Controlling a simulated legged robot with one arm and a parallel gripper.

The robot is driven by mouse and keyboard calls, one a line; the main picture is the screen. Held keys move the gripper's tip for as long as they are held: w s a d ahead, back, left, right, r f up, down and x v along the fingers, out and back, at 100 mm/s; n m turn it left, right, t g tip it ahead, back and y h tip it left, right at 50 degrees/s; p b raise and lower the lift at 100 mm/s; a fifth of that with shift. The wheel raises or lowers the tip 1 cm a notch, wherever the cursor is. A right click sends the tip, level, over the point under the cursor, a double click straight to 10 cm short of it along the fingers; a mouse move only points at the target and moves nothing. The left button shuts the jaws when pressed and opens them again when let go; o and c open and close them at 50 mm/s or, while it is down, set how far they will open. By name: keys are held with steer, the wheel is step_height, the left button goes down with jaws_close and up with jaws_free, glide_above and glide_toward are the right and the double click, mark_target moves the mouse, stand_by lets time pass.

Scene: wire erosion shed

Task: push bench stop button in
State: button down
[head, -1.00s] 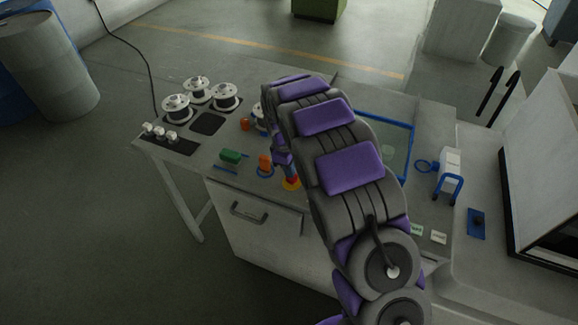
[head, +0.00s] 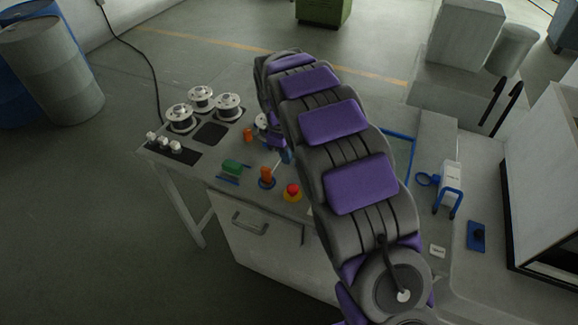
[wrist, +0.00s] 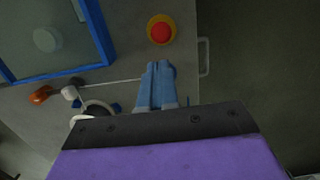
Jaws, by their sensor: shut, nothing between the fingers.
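The stop button (head: 292,190) is a red dome on a yellow base near the bench's front edge. It also shows uncovered at the top of the wrist view (wrist: 160,32). I cannot tell whether it is pressed in. My gripper (head: 287,158) is shut and empty, its blue fingers side by side in the wrist view (wrist: 160,68). In the head view its tips are behind the button, toward the far side of the bench. In the wrist view they are apart from it. My arm covers part of the bench.
Several spools (head: 228,103) stand at the back left. A blue-framed panel (wrist: 100,32) is beside the button. A drawer handle (head: 250,226) is on the front.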

steer(key=shift+a+r, duration=0.25)
steer(key=shift+r, duration=0.9)
steer(key=shift+d, duration=0.1)
